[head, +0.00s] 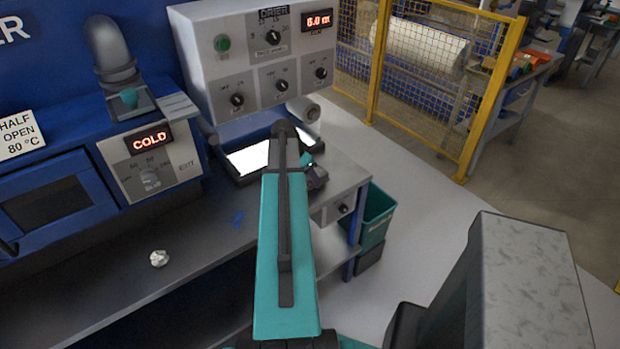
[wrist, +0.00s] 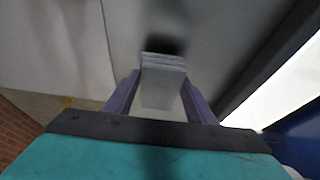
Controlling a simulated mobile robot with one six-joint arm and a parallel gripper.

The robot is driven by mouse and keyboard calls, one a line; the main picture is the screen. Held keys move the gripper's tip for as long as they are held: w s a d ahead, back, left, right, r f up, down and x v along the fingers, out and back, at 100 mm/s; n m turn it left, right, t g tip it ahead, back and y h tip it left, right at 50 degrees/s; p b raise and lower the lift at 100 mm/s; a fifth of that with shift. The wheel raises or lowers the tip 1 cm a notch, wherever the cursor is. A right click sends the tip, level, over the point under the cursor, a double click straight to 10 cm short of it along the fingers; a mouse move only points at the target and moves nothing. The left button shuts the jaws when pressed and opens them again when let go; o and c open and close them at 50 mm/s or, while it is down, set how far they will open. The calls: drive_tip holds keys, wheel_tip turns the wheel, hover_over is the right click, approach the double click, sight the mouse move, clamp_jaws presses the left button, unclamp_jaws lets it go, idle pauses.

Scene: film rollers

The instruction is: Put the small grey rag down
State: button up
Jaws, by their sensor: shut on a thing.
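The small grey rag (wrist: 163,88) looks like a folded, layered grey block in the wrist view. My gripper (wrist: 160,92) has its two purple fingers on either side of it and is shut on it. A dark shadow lies on the grey surface just beyond the rag. I cannot tell whether the rag touches that surface. In the head view my arm reaches over the bench beside the lit panel, and it hides the rag and most of the gripper.
A bright lit panel (head: 249,158) lies below the control box (head: 262,62). A crumpled white wad (head: 159,258) and a small blue scrap (head: 238,218) lie on the grey bench (head: 195,255). A teal bin (head: 376,218) stands beyond the bench's right end. A yellow mesh fence (head: 430,85) stands behind.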

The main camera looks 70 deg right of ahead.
drive_tip(key=shift+f, duration=0.8)
drive_tip(key=shift+f, duration=0.15)
drive_tip(key=o, duration=1.1)
drive_tip(key=shift+r, duration=0.25)
drive_tip(key=b+v, duration=0.2)
drive_tip(key=v, duration=0.9)
drive_tip(key=shift+a+r, duration=0.15)
drive_tip(key=shift+r, duration=0.25)
drive_tip(key=shift+r, duration=0.1)
